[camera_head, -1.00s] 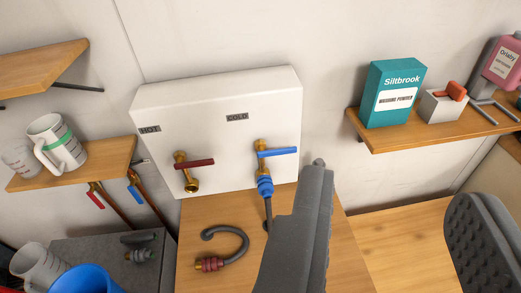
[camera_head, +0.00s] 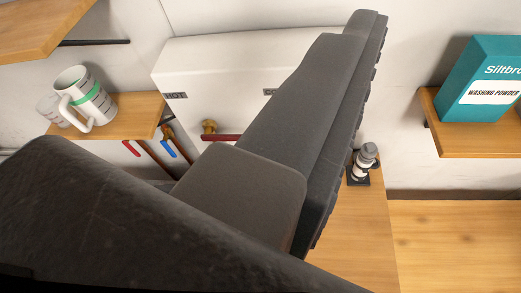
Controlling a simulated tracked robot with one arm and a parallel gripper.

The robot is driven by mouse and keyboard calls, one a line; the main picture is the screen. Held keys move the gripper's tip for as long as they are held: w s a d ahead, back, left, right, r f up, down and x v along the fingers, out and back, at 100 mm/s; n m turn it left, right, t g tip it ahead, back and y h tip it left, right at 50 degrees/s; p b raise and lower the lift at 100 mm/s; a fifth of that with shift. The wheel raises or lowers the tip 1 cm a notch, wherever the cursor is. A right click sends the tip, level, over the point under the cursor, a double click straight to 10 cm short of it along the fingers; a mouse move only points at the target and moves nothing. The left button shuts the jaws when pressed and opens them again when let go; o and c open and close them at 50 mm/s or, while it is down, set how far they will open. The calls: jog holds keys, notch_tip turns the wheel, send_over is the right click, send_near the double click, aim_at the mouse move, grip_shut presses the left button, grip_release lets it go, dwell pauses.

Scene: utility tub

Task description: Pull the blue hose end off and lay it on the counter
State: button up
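The blue hose end and the cold tap are hidden behind my gripper. My gripper's one visible dark finger (camera_head: 310,130) fills the middle of the view, reaching up and to the right across the white panel (camera_head: 230,60). Its ridged pad faces right, with clear space beside it and no second finger against it, so the gripper looks open. I see nothing held. The wooden counter (camera_head: 360,235) shows to the right of the finger, below the panel.
A brass hot tap with a red lever (camera_head: 225,137) shows left of the finger. A small grey-and-white fitting (camera_head: 362,162) stands just right of the finger. Washing powder (camera_head: 485,80) is on the right shelf. A mug (camera_head: 85,97) is on the left shelf.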

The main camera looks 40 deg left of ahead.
jog(key=w+a+r+m+t+y+p, duration=0.2)
jog(key=w+a+r+m+t+y, duration=0.25)
jog(key=w+a+r+m, duration=0.45)
jog(key=w+d+f+m+h+p, duration=0.1)
jog(key=w+d+f+m+h, duration=0.2)
jog(key=w+f+m+h, duration=0.55)
notch_tip(320, 180, down, 6)
jog(key=w+m+g+y+p, duration=0.15)
jog(key=m+g, duration=0.25)
jog(key=m, duration=0.4)
jog(key=s+a+f+m+g, duration=0.2)
jog(key=a+f+g, duration=0.1)
jog(key=f, duration=0.7)
jog(key=s+a+f+m+g+p, duration=0.1)
jog(key=s+a+f+g, duration=0.25)
jog(key=f, duration=0.65)
jog(key=s+a+f+m+g, duration=0.2)
jog(key=a+f+g, duration=0.15)
jog(key=f, duration=0.65)
jog(key=x, duration=0.8)
jog(key=d+x, duration=0.1)
jog(key=x, duration=0.4)
jog(key=shift+w+r, duration=0.1)
jog(key=shift+r, duration=0.05)
